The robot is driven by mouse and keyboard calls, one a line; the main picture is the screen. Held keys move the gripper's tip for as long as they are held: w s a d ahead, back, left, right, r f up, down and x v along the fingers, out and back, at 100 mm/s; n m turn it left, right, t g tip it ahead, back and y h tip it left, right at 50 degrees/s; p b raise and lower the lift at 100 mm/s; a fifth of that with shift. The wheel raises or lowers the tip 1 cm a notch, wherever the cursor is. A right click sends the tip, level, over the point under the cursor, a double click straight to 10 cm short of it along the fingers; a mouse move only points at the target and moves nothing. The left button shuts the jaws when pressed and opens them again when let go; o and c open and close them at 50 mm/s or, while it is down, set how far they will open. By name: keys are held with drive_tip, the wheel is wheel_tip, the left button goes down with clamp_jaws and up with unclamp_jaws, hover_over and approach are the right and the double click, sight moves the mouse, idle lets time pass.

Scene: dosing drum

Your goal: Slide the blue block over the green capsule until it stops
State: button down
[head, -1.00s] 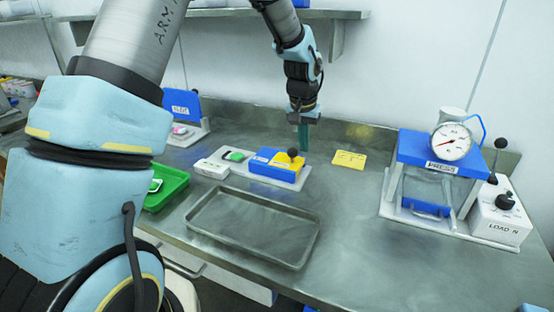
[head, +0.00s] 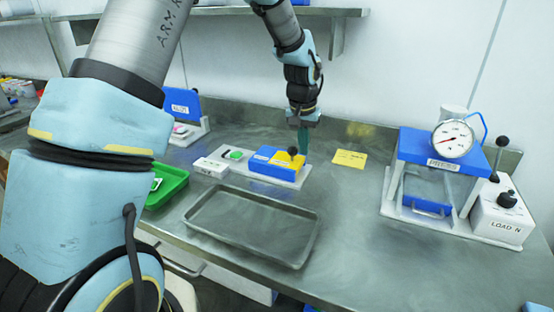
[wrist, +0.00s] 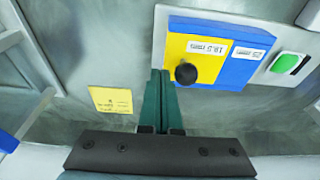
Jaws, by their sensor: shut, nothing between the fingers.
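The blue block (head: 268,168) sits on a pale base plate (head: 297,184) on the metal bench. A yellow section with a black knob (head: 292,151) is at its right end. The green capsule (head: 236,154) lies uncovered on the plate to the left of the block, with a gap between them. In the wrist view the block (wrist: 239,67) and the green capsule (wrist: 286,63) show at upper right. My gripper (head: 303,152) is shut and empty, pointing down at the block's right, yellow end. In the wrist view its fingertips (wrist: 160,75) are close beside the yellow section; contact cannot be told.
A white labelled box (head: 211,167) is at the plate's left end. An empty metal tray (head: 252,226) lies in front. A yellow note (head: 349,158) lies to the right, and a press with a gauge (head: 428,170) stands further right. A green tray (head: 169,184) is at left.

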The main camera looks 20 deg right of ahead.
sight(261, 152)
drive_tip(key=shift+f+b, duration=0.85)
drive_tip(key=shift+f, duration=0.5)
drive_tip(key=shift+f, duration=0.1)
drive_tip(key=shift+w+a+p, duration=0.7)
drive_tip(key=shift+w+a, duration=2)
drive_tip(key=shift+a, duration=0.15)
drive_tip(key=shift+w+a+p, duration=0.7)
drive_tip(key=shift+w+a, duration=1.95)
drive_tip(key=shift+a, duration=0.2)
drive_tip(key=shift+s+d, duration=0.1)
drive_tip(key=shift+s+d, duration=0.45)
wheel_tip(261, 152, up, 8)
drive_tip(key=p, duration=0.5)
